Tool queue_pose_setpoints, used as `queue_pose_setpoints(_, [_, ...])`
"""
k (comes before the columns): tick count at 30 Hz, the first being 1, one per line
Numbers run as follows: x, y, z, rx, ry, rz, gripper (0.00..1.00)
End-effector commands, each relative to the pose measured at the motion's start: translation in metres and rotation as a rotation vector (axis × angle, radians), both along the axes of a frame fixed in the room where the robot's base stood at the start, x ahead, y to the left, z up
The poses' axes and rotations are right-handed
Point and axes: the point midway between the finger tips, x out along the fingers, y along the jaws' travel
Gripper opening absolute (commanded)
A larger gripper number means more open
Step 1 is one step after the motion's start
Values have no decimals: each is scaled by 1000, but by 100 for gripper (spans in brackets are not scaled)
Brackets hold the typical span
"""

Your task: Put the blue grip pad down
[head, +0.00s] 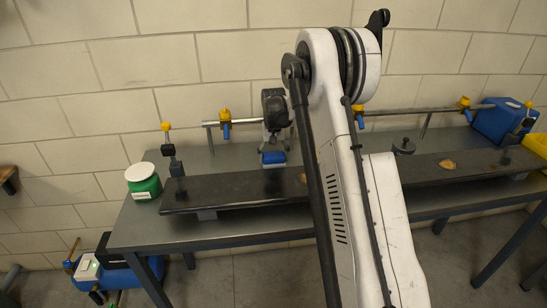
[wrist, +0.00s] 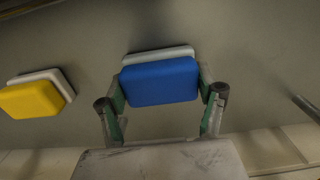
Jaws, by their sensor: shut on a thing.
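The blue grip pad (wrist: 160,82) is a rounded block between the two fingers of my gripper (wrist: 162,103) in the wrist view. A pale layer shows along its far edge. My gripper is shut on it. In the head view my gripper (head: 275,132) points down at the back of the bench, and the blue pad (head: 273,158) shows at its tips, behind the dark board. I cannot tell whether the pad touches the bench top.
A yellow pad (wrist: 32,99) with a pale layer lies beside the blue one in the wrist view. The dark board (head: 235,187) runs along the grey bench (head: 262,224). A green tub (head: 143,183) stands left; a blue box (head: 497,120) stands far right. A rail with yellow-and-blue valves (head: 225,125) runs behind.

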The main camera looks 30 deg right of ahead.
Motion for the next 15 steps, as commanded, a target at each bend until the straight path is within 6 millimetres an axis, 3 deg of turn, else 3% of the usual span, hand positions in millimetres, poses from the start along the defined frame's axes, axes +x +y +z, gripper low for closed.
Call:
queue_pose_setpoints(4, [0,0,-4,0,0,0,39])
queue_pose_setpoints(5, [0,0,-3,0,0,0,72])
queue_pose_setpoints(8, [0,0,-3,0,0,0,85])
queue_pose_setpoints(15, [0,0,-3,0,0,0,87])
